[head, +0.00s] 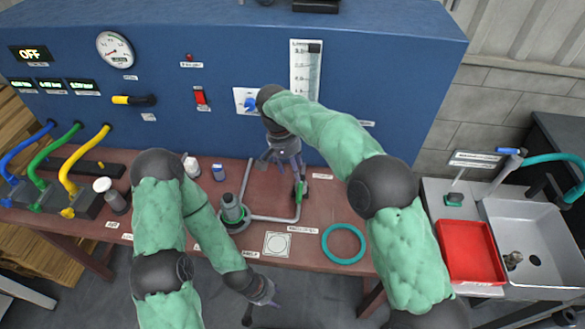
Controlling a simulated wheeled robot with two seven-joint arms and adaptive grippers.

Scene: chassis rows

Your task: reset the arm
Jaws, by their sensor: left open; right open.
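My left arm and my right arm both wear green padded covers with dark joints. My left gripper (263,308) is low in the head view, in front of the table's front edge. It is open and nothing shows between its fingers. My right gripper (282,160) is above the back of the table, in front of the blue panel. It is open, close to a green-handled valve (299,190) on a grey pipe. Whether it touches the valve cannot be told. My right forearm hides part of the panel and the table's right end.
The blue panel (200,50) carries a gauge (115,49), a red switch (200,97) and a blue knob (250,103). The reddish table (200,255) holds small bottles, a green-based fitting (232,212) and a teal ring (343,244). A sink (540,240) and red tray (470,252) stand right.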

